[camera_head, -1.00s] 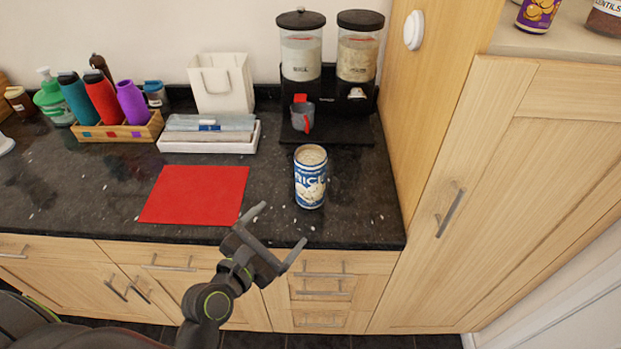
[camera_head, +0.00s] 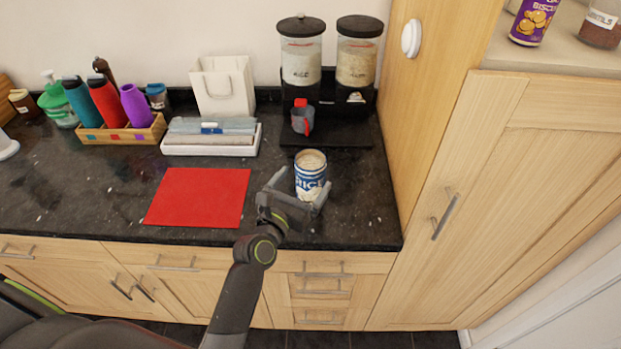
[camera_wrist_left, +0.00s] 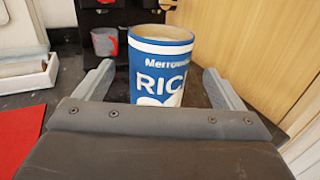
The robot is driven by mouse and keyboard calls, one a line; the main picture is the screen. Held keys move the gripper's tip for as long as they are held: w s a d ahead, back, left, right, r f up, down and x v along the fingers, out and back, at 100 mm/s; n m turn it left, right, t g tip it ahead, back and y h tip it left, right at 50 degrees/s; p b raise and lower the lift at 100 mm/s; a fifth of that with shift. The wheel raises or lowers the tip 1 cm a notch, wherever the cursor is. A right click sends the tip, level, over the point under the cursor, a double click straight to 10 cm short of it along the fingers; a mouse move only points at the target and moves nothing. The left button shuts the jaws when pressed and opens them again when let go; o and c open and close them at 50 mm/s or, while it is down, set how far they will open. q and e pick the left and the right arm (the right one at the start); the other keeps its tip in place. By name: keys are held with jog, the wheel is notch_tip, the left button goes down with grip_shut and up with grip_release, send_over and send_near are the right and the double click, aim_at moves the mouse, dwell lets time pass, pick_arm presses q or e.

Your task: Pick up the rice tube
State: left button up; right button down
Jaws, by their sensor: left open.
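The rice tube (camera_head: 310,170) is a blue and white can lettered RICE, standing upright on the dark granite counter in front of the dispenser stand. My left gripper (camera_head: 300,190) is open, with one finger on each side of the tube's near part. In the left wrist view, the tube (camera_wrist_left: 160,70) stands between the two spread fingers of the gripper (camera_wrist_left: 158,85), with visible gaps on both sides. The gripper body hides the tube's lower part. My right gripper is not seen.
A red mat (camera_head: 198,197) lies left of the tube. Behind it a black stand (camera_head: 335,131) holds a grey cup (camera_head: 302,121) and two dispensers. A tall wooden cabinet (camera_head: 420,130) rises at the right. A white tray (camera_head: 212,149) is farther back left.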

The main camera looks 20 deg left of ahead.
aim_at(316, 163)
pick_arm(q)
jog(key=shift+w+d+p, duration=0.2)
jog(key=shift+w+p, duration=0.05)
jog(key=shift+w, duration=1.4)
jog(key=shift+w+d+p, duration=0.2)
jog(key=shift+w+p, duration=0.05)
jog(key=shift+w, duration=1.4)
jog(key=shift+c, duration=0.5)
jog(key=c, duration=1.2)
jog(key=shift+c, duration=0.2)
notch_tip(316, 163, up, 9)
jog(key=p, duration=0.5)
jog(key=s+a+f+m+g+h+b, duration=0.1)
jog(key=s+m+h+b, duration=0.1)
jog(key=s, duration=0.8)
jog(key=s+a+f+m+g+h+b, duration=0.1)
jog(key=s+f+m+h+b, duration=0.1)
jog(key=s+h+b, duration=0.2)
jog(key=s+b, duration=0.3)
jog(key=s, duration=0.3)
jog(key=shift+a, duration=0.35)
